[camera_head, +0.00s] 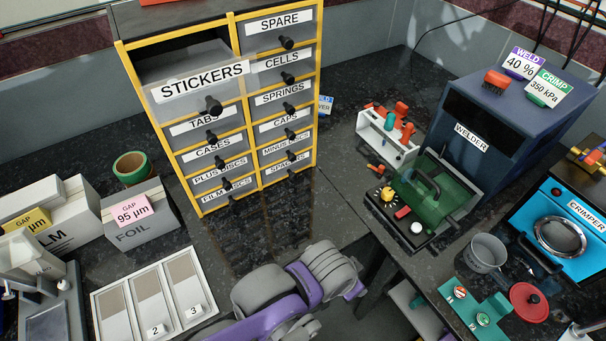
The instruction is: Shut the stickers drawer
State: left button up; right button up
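The stickers drawer (206,88) is the top left drawer of the yellow-framed cabinet (249,123). It is pulled out, with its open top showing, and its front stands forward of the drawers below. It has a white STICKERS label and a dark knob (213,105). The other labelled drawers look closed. One of my arms, grey and purple, shows at the bottom middle, in front of and below the cabinet, apart from the drawer. I cannot make out fingertips of either gripper.
Left of the cabinet are a foil box (141,222), a green tape roll (131,167) and a numbered tray (209,283). On the right are a welder (509,112), a white tool rack (385,145) and a blue crimper (569,244). Bare counter lies before the cabinet.

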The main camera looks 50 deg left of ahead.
aim_at(173, 88)
jog(key=k+u, duration=0.1)
jog(key=u, duration=0.8)
jog(key=i+u, duration=0.1)
jog(key=u, duration=1.6)
